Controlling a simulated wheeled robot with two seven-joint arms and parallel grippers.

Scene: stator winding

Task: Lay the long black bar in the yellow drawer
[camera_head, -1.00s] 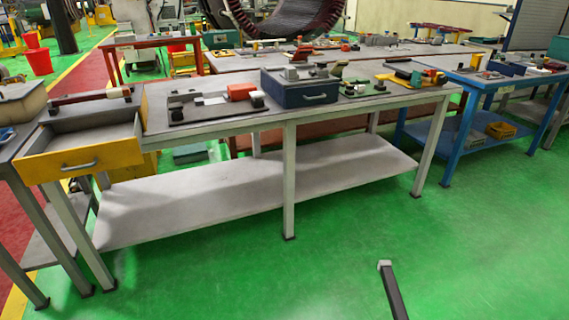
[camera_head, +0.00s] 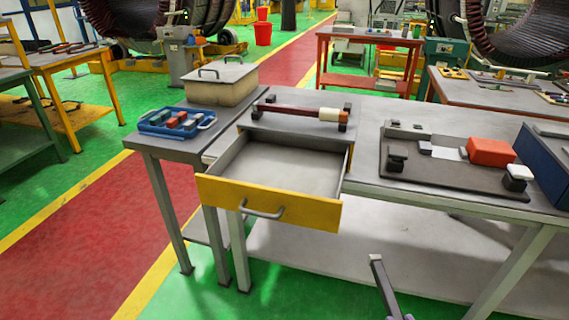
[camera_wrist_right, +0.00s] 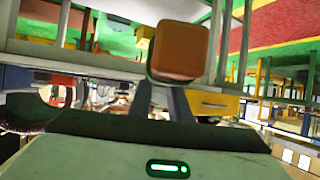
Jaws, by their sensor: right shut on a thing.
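The long black bar (camera_head: 380,280) rises from the bottom edge of the head view, dark with a paler top end. It is in front of the bench and to the right of the yellow drawer. My right gripper (camera_wrist_right: 162,90) is shut on the bar, which shows nearly end-on as a brownish block (camera_wrist_right: 179,50) in the right wrist view. The yellow drawer (camera_head: 312,212) is pulled open under the bench top, and its grey inside looks empty. A small yellow drawer front (camera_wrist_right: 214,104) also shows in the wrist view. My left gripper is not in view.
Above the drawer, a red-and-white rod rests on black supports (camera_head: 343,120). A blue tray (camera_head: 205,123) of small parts and a lidded box (camera_head: 222,88) stand to the left. A dark fixture plate (camera_head: 430,175) with an orange block is at the right.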

